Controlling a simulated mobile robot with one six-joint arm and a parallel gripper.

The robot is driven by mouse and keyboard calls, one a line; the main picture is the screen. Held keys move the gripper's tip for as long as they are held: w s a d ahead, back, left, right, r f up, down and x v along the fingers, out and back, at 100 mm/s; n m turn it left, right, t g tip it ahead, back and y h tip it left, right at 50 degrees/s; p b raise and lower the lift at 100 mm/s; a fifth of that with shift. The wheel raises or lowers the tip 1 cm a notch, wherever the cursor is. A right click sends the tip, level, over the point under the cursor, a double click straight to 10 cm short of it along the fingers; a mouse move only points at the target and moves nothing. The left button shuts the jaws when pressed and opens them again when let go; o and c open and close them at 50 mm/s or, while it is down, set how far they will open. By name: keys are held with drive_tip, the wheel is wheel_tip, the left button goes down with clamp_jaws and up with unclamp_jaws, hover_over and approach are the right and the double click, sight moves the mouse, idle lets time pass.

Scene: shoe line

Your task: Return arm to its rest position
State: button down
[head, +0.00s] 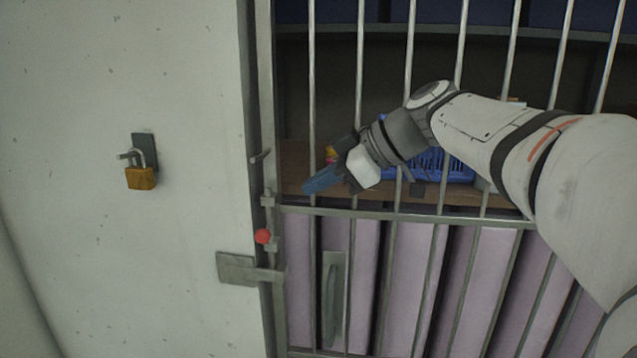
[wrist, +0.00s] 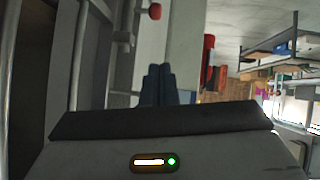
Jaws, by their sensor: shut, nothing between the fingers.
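My arm reaches in from the right of the head view, in front of a barred metal gate. My gripper (head: 308,187) is at its end, with dark blue fingers pointing left and slightly down. In the wrist view the two fingers of my gripper (wrist: 157,70) lie together, shut, with nothing between them. The gripper is in front of the bars, left of the middle of the head view, and holds no object.
The barred gate (head: 408,212) has a red knob (head: 263,236) and a latch plate (head: 237,268). A brass padlock (head: 141,177) hangs on the pale wall at left. Behind the bars, a blue basket (head: 432,166) stands on a wooden shelf. The space before the wall looks clear.

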drive_tip(key=s+d+f+m+h+p, duration=0.1)
drive_tip(key=s+d+f+m+h, duration=0.4)
drive_tip(key=s+d+f+m, duration=0.4)
drive_tip(key=s+d+f+m+h+p, duration=0.1)
drive_tip(key=s+d+f+m+h, duration=0.4)
drive_tip(key=f, duration=1.1)
drive_tip(key=s+d+m, duration=0.3)
drive_tip(key=s+d, duration=0.1)
drive_tip(key=d, duration=0.1)
drive_tip(key=shift+d+m+h, duration=0.3)
drive_tip(key=shift+d+m, duration=0.1)
